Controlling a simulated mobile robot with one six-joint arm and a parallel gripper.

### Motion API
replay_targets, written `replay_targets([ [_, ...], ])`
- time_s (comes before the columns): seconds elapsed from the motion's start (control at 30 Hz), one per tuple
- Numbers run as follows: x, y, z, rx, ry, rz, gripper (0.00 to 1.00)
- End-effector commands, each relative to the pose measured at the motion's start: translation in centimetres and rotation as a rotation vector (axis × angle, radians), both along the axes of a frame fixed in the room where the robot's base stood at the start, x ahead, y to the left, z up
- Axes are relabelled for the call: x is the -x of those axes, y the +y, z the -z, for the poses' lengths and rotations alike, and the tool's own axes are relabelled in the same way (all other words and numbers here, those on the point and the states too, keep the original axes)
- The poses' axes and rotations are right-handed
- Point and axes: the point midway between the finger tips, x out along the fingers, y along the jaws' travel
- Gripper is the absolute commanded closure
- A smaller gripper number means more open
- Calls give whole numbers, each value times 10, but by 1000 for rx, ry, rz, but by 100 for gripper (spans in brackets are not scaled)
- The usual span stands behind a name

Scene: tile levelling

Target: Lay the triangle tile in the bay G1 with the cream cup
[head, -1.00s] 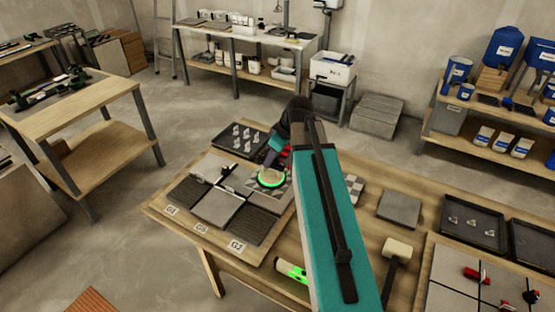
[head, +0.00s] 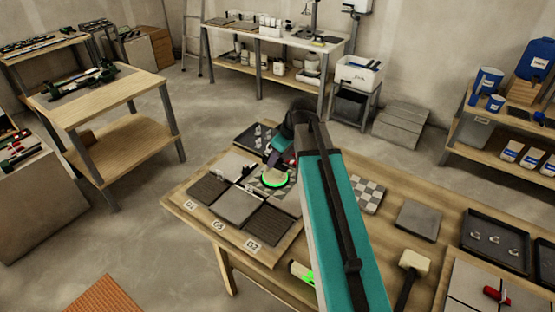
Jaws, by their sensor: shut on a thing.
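My gripper (head: 277,161) is shut on the cream cup (head: 274,179), a round cream disc with a glowing green ring. The triangle tile (head: 285,192), patterned in light and dark grey triangles, shows under and around the cup. I cannot tell whether cup and tile touch, or whether the tile is raised. They are over the back right of the tile board. The G1 label (head: 190,204) is at the board's left front corner, with a dark ribbed tile (head: 208,188) behind it. My arm hides part of the board's right side.
A plain grey tile (head: 236,207) and another dark ribbed tile (head: 269,224) continue the front row. A black tray (head: 254,137) with small clips stands behind. A checkered tile (head: 368,193), a grey tile (head: 418,220) and a mallet (head: 411,270) lie right of my arm.

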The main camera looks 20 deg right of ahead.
Motion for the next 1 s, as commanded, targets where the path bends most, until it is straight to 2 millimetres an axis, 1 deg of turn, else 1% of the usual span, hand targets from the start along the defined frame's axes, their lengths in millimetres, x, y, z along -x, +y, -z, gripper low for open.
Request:
replay_targets([
  [0.27, -2, 3, -1, -1, -2, -1, 100],
  [1.0, -30, 50, -1, 0, -3, -1, 100],
])
